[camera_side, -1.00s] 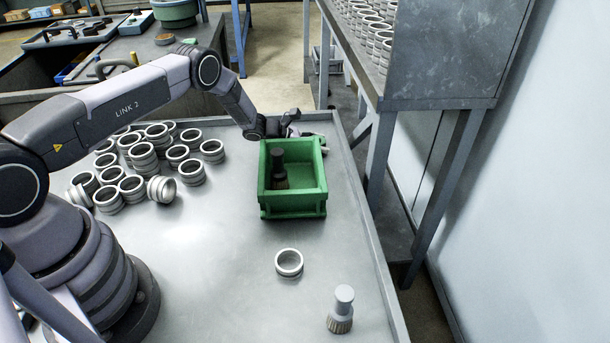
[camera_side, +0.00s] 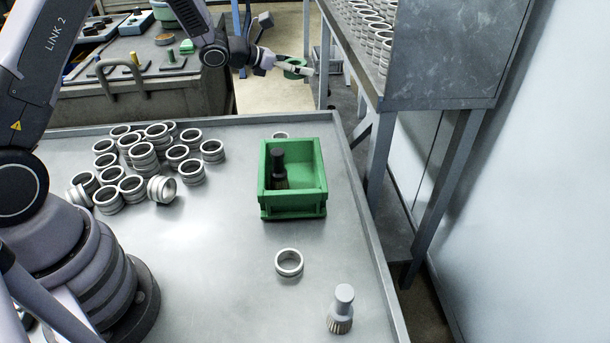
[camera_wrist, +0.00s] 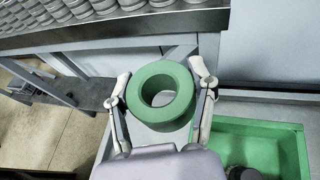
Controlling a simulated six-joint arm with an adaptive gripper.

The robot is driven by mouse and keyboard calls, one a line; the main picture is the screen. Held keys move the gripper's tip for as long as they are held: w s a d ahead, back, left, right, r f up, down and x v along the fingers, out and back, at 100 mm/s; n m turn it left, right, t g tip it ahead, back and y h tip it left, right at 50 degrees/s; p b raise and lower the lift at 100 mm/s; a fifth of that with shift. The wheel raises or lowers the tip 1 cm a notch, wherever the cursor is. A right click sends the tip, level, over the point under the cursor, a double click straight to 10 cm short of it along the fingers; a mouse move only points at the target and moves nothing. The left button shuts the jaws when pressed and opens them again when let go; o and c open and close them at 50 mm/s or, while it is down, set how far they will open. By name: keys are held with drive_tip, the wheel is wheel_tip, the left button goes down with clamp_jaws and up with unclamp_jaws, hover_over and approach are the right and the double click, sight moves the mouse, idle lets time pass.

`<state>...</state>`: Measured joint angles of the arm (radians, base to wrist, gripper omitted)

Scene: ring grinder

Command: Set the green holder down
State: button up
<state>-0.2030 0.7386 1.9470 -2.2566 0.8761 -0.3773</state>
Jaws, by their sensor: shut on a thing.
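The green holder is a thick green ring (camera_wrist: 160,119). In the wrist view my gripper (camera_wrist: 163,84) is shut on it, one finger on each side of its outer wall. In the side view my gripper (camera_side: 288,66) is raised well above the far edge of the table, beyond the green bin. The green holder (camera_side: 296,62) shows there partly hidden by the fingers. It is held clear of the tabletop.
A green bin (camera_side: 292,212) with a dark brush (camera_side: 278,165) stands on the table (camera_side: 215,270). Several metal rings (camera_side: 143,155) lie left of it. A single ring (camera_side: 289,263) and a pale brush (camera_side: 341,310) are in front. A ring rack (camera_side: 440,60) rises at right.

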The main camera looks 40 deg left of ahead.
drive_tip(key=s+r+n+y, duration=0.2)
drive_tip(key=s+r, duration=0.5)
drive_tip(key=s, duration=0.6)
drive_tip(key=w+a+f+y, duration=0.1)
drive_tip(key=w+a+f, duration=0.1)
drive_tip(key=f, duration=0.7)
drive_tip(key=w+a+f+n+y, duration=0.1)
drive_tip(key=a+f, duration=0.4)
drive_tip(key=f, duration=0.5)
drive_tip(key=w+a+f+n+t+y, duration=0.1)
drive_tip(key=w+a+f, duration=0.3)
drive_tip(key=f, duration=0.6)
drive_tip(key=shift+a, duration=0.15)
drive_tip(key=shift+f, duration=0.45)
